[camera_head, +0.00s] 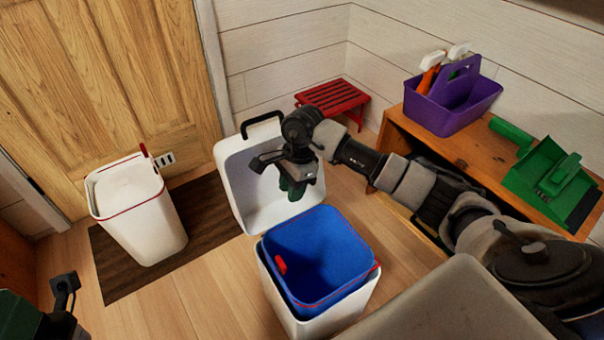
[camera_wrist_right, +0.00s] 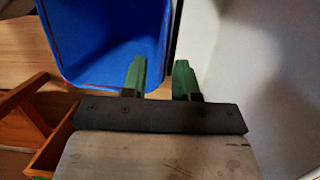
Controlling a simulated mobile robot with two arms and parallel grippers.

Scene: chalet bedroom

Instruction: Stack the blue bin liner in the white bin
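The blue bin liner (camera_head: 318,262) sits inside the white bin (camera_head: 312,326) at the lower centre. Its red-edged rim stands above the bin's front edge, and a red tab shows on its left side. The liner also fills the upper left of the right wrist view (camera_wrist_right: 110,35). My right gripper (camera_head: 292,190) hangs just behind the liner, in front of the raised white lid (camera_head: 240,175). Its green fingers (camera_wrist_right: 160,80) are apart with nothing between them, clear of the liner. A dark part of my left arm shows at the lower left; its fingertips are not distinguishable.
A second white bin (camera_head: 140,220) with a red rim stands left on a dark mat (camera_head: 112,272). A red slatted stool (camera_head: 335,97) is behind. A wooden bench (camera_head: 468,160) at right bears a purple caddy (camera_head: 440,118) and green dustpan (camera_head: 548,180). Floor between the bins is clear.

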